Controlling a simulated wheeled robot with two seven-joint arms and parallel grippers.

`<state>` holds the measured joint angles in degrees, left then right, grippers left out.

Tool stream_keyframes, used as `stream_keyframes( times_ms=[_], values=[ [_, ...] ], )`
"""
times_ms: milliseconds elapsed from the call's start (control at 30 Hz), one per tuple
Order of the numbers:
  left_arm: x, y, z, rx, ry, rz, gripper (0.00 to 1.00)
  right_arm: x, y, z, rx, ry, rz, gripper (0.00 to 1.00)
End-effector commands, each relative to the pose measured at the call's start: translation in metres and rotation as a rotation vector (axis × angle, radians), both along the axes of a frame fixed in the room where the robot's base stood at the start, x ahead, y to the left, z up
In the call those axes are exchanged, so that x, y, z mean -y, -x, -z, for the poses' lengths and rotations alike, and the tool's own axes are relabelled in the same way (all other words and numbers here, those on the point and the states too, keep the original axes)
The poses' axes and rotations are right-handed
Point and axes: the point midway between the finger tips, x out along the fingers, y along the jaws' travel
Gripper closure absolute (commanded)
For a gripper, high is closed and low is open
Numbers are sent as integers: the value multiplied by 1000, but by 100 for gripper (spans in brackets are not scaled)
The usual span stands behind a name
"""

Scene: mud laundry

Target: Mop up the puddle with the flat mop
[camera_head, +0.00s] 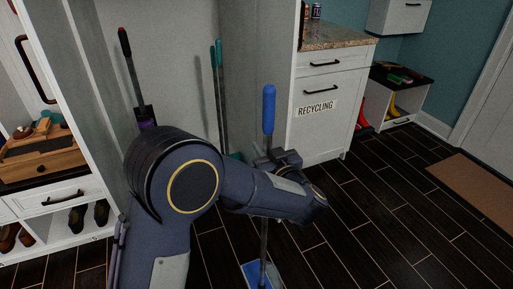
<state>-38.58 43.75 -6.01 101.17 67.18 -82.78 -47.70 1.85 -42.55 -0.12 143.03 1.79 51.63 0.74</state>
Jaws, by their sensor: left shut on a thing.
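The flat mop has a blue grip (268,108), a dark pole and a flat blue-and-white head (262,274) at the bottom edge of the head view. It stands nearly upright, its head at or close to the dark floor. My left gripper (277,160) is shut on the mop's pole just below the blue grip. My left arm hides part of the pole and the floor behind it. No puddle can be made out on the floor in view. My right gripper is not in view.
A white cabinet marked RECYCLING (316,108) stands just behind the mop. Long-handled tools with green (219,60) and red (124,40) grips lean at the back wall. A shoe cubby (75,235) is at left. Dark floor (400,215) is clear at right, before a brown mat (480,185).

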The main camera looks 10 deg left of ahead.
Motion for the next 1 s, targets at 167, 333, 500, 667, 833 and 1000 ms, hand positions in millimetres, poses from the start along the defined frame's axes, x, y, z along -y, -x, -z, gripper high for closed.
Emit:
stream_keyframes(
  times_ms=[167, 333, 500, 667, 833, 1000],
  values=[
    [22, -14, -3, 3, 1, 2, 100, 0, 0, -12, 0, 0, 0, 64],
    [42, -28, -2, 3, 1, 2, 100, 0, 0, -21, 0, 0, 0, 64],
    [51, -34, 1, 3, 1, 1, 100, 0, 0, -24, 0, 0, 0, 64],
    [60, -40, 0, 3, 1, 2, 100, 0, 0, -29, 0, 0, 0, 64],
    [80, -53, 1, 4, 4, 3, 100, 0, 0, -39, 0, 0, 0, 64],
    [100, -67, 3, 2, 5, 3, 100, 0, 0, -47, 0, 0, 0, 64]
  ],
)
